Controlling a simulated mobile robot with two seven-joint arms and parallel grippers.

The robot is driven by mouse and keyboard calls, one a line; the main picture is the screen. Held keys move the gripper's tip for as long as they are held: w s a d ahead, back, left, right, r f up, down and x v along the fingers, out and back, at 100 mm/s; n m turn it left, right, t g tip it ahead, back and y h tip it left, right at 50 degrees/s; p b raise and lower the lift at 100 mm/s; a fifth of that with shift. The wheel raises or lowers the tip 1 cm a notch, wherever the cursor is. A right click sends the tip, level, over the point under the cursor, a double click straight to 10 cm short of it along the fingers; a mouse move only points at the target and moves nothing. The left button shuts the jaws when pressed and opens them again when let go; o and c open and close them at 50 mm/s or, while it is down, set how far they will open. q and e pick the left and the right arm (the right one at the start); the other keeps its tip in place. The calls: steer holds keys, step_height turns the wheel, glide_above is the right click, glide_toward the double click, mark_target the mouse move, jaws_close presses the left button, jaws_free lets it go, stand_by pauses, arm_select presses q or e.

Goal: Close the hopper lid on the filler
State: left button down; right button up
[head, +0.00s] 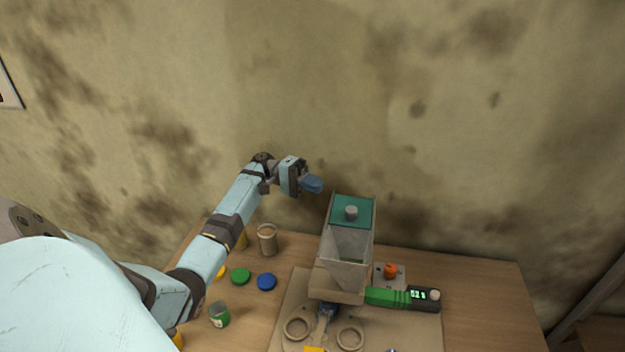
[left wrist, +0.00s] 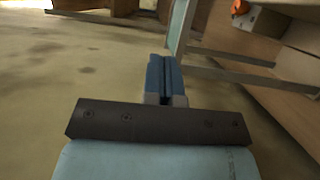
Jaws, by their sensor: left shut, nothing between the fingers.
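The filler's grey hopper (head: 345,245) stands on the bench, with tall side walls narrowing downward. The teal lid (head: 366,205) with a grey knob (head: 351,213) shows at the hopper's upper end; I cannot tell its exact tilt. My left gripper (head: 313,185) is shut and empty, up to the left of the lid and apart from it in the head view. Its blue fingers also show pressed together in the left wrist view (left wrist: 165,75), with a teal edge (left wrist: 181,25) just beyond them on the right. My right gripper is out of view.
A green-and-black unit with a display (head: 405,297) and an orange button (head: 391,270) are right of the hopper. A beige jar (head: 267,240), a green can (head: 219,314) and coloured lids (head: 266,282) are left. The wall is behind; the bench's right side is clear.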

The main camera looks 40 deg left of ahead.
mark_target(339, 209)
arm_select(q)
steer(key=p+x, duration=0.1)
steer(key=x, duration=0.5)
steer(key=shift+r, duration=0.2)
steer(key=shift+s+d+f+p, duration=0.1)
steer(key=shift+s+d+p, duration=0.6)
steer(key=shift+d+p, duration=0.15)
steer(key=shift+s+d, duration=0.25)
steer(key=shift+d, duration=0.1)
steer(key=shift+s+d, duration=0.15)
steer(key=shift+d, duration=0.1)
steer(key=shift+f, duration=0.1)
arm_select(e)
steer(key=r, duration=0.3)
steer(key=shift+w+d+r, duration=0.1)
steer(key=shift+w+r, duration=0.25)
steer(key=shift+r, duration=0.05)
